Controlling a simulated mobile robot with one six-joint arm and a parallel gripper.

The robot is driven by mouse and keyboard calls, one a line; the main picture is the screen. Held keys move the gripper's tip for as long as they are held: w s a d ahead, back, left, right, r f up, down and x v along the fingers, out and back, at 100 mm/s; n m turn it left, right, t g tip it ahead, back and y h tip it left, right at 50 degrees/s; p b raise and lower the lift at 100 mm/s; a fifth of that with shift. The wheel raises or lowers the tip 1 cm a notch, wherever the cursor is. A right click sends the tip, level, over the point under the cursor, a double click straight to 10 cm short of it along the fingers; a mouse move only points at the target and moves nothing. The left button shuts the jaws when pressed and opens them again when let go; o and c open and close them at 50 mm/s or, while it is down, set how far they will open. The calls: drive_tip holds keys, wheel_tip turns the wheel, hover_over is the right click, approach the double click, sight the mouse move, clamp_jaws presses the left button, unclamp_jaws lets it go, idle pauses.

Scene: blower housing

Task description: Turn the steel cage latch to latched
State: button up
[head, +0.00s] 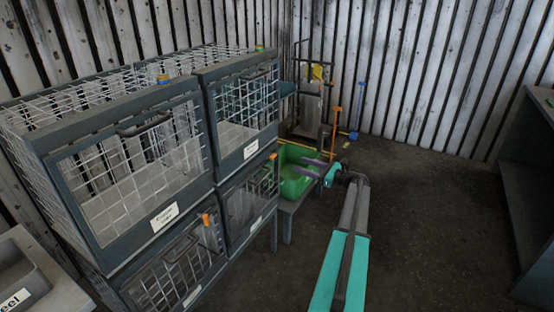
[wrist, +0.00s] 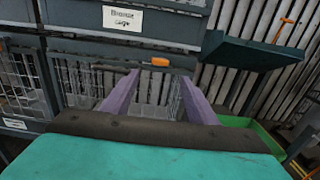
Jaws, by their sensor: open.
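Four wire cages stand stacked two by two at the left in the head view. The lower right cage (head: 250,203) has an orange latch (head: 272,156) at its top edge. The lower left cage (head: 178,268) has another orange latch (head: 206,218). I cannot read which cage is labelled steel. My gripper (head: 306,168) is open and empty, right of the lower right cage. In the wrist view, its purple fingers (wrist: 160,78) point at a cage front under the Bronze label (wrist: 122,19). An orange latch (wrist: 160,61) lies sideways just beyond and between the fingertips, apart from them.
A green bin (head: 293,182) stands on a low bench beside the cages, close under my gripper. A tray with a partly cut label ending in "eel" (head: 15,300) is at the lower left. A dark shelf (head: 535,200) stands at the right. The floor between is clear.

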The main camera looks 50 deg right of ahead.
sight(275, 156)
drive_tip(key=p+x, duration=0.2)
drive_tip(key=x, duration=1.1)
drive_tip(key=shift+w, duration=0.35)
drive_tip(key=shift+c, duration=0.4)
